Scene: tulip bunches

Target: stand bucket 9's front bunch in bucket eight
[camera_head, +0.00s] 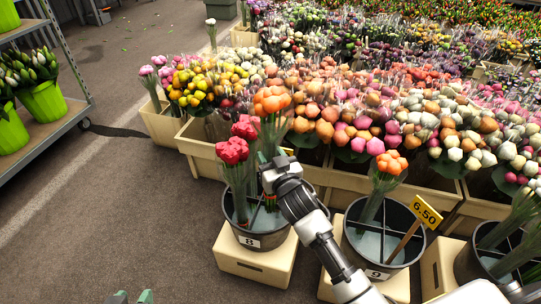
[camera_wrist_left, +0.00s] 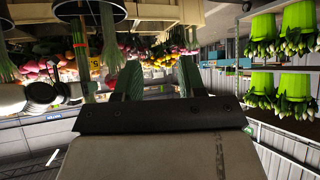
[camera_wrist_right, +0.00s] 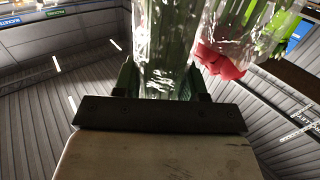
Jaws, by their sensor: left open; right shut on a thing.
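Bucket eight (camera_head: 255,240) is dark, labelled 8, and stands on a pale wooden crate. Red bunches (camera_head: 232,151) stand in its left part. My right gripper (camera_head: 277,160) is shut on the wrapped stems of an orange bunch (camera_head: 271,100), upright over bucket eight's right part. The arm hides part of the stems, so I cannot tell whether they touch the bottom. In the right wrist view the clear-wrapped stems (camera_wrist_right: 167,45) fill the jaws. Bucket 9 (camera_head: 387,268) holds another orange bunch (camera_head: 391,163) at its back. My left gripper (camera_wrist_left: 157,82) is open and empty, low at the front.
A yellow 6.50 price sign (camera_head: 426,212) stands at bucket 9. Another dark bucket (camera_head: 490,262) is at the right. Crates of tulips (camera_head: 345,110) fill the back. A shelf rack with green buckets (camera_head: 42,101) is at the left. The floor (camera_head: 130,210) between is clear.

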